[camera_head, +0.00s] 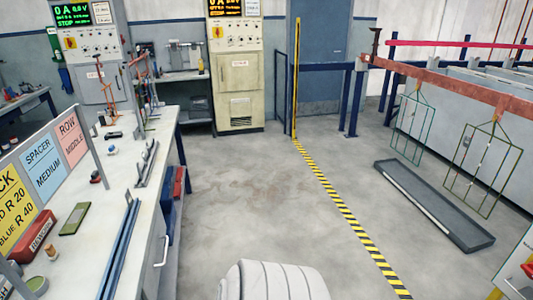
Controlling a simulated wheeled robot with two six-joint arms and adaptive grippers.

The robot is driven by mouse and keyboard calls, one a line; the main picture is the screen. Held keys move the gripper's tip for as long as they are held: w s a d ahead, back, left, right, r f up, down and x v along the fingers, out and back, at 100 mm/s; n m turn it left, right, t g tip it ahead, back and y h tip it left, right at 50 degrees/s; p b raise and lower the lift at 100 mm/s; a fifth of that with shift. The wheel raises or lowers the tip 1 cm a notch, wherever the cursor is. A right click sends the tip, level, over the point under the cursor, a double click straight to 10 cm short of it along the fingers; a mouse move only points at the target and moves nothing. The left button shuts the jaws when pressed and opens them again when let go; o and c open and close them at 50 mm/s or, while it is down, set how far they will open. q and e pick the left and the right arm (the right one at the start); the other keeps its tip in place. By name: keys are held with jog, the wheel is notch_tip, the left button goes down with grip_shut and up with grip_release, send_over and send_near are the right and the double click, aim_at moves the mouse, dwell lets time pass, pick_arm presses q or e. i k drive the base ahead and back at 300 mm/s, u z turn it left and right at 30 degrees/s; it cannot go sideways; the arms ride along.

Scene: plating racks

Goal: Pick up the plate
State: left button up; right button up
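No thing in the camera_head view can be clearly made out as the plate. A flat green piece (74,219) lies on the white workbench (98,205) at the left, but I cannot tell what it is. Neither my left gripper nor my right gripper is in view.
The bench also holds a red block (37,232), long dark rails (121,250) and small parts. Wire racks (475,165) hang from a rusty bar (450,82) at the right, above a grey floor tray (433,205). A yellow-black floor stripe (345,210) crosses open floor. Control cabinets (238,75) stand behind.

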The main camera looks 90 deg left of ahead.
aim_at(128, 195)
jog(key=i, duration=0.4)
jog(key=z, duration=3.3)
jog(key=k, duration=2.5)
jog(key=z, duration=1.8)
